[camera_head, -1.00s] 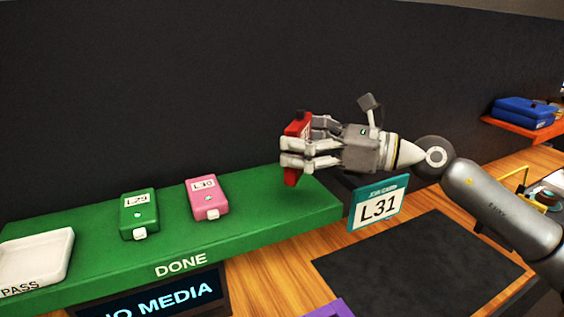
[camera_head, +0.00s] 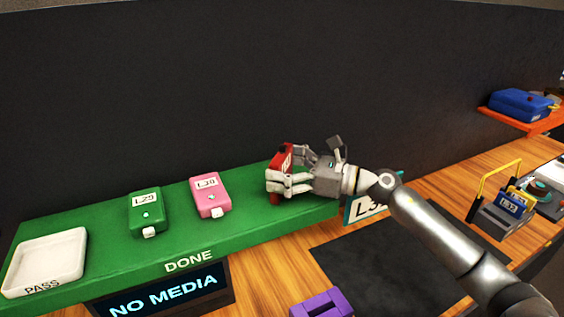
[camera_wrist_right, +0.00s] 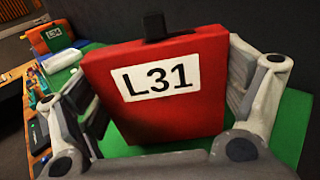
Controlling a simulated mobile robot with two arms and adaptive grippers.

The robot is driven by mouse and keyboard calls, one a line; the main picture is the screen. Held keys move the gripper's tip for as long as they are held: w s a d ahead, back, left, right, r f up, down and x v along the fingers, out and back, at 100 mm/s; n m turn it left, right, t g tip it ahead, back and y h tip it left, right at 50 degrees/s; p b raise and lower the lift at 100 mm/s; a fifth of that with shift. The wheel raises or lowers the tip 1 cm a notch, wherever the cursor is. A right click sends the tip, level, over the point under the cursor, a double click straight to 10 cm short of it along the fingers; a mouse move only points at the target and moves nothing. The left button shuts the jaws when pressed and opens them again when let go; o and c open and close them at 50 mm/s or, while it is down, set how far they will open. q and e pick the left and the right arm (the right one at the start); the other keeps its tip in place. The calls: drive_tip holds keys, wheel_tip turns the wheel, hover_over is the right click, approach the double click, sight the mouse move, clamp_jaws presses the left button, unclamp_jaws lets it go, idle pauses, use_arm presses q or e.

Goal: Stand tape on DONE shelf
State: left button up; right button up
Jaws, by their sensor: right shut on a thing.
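The red tape (camera_wrist_right: 160,105), labelled L31, is upright between the fingers of my right gripper (camera_wrist_right: 165,100) in the wrist view, with a black tab on its top. In the head view the red tape (camera_head: 284,160) is mostly hidden by my right gripper (camera_head: 280,182), which is shut on it at the right end of the green DONE shelf (camera_head: 120,255). I cannot tell whether its lower edge touches the shelf. A green tape (camera_head: 145,212) labelled L29 and a pink tape (camera_head: 210,194) labelled L30 are on the shelf to the left. My left gripper is not in view.
A white PASS tray (camera_head: 45,262) sits at the shelf's left end. A NO MEDIA screen (camera_head: 163,296) is below the shelf. The L31 job card (camera_head: 362,209) is partly hidden behind my arm. A rack with a yellow handle (camera_head: 497,165) stands at right. A dark wall backs the shelf.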

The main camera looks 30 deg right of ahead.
drive_tip(key=shift+f, duration=0.25)
drive_tip(key=shift+f, duration=0.1)
drive_tip(key=o, duration=0.8)
drive_tip(key=shift+f+b, duration=0.1)
drive_tip(key=shift+b, duration=0.2)
drive_tip(key=shift+o, duration=0.9)
